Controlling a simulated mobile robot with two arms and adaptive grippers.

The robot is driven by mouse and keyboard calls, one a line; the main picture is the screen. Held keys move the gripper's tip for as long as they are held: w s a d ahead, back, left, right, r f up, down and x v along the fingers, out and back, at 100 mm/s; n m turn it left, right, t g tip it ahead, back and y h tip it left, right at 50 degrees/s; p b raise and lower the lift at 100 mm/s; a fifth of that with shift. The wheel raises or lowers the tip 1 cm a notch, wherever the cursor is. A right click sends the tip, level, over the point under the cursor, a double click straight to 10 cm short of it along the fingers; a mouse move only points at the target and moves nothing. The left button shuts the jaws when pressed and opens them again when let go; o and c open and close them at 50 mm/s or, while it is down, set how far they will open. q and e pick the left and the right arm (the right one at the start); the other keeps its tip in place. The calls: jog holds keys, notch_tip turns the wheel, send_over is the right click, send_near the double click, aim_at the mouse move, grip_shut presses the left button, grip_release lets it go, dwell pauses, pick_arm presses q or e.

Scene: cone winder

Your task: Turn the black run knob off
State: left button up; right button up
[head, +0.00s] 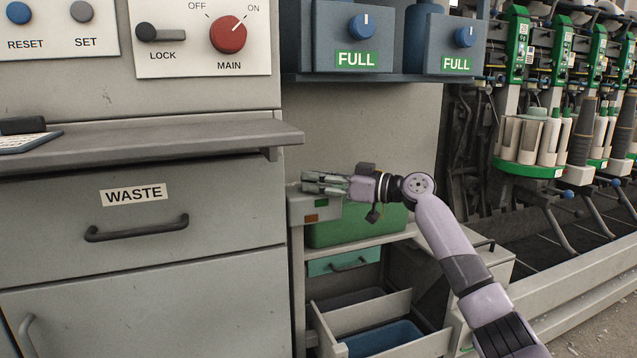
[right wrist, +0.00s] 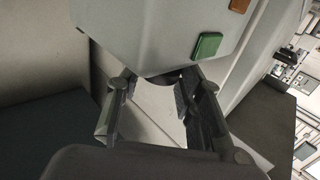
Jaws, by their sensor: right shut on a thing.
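A small grey control box (head: 300,208) stands beside the waste cabinet, with a green and an orange-brown button on its face. The box fills the top of the right wrist view (right wrist: 160,35). My right gripper (head: 312,182) reaches in from the right and lies at the top of this box. In the right wrist view its fingers (right wrist: 156,84) are on either side of a dark rounded piece, the black run knob (right wrist: 166,78), at the box edge. The gripper is shut on it. Most of the knob is hidden, so its turn position cannot be told. My left gripper is not in view.
The waste drawer (head: 220,200) and a grey ledge (head: 150,145) are at left. A green bin (head: 325,235) and an open drawer (head: 400,345) sit below my arm. Blue-knobbed FULL boxes (head: 340,40) are above. Winder spindles (head: 535,135) stand at right.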

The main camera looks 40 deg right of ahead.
dwell(0.4)
jog(key=o, duration=1.1)
jog(key=shift+o, duration=0.2)
jog(key=v, duration=1.2)
jog(key=shift+f, duration=0.1)
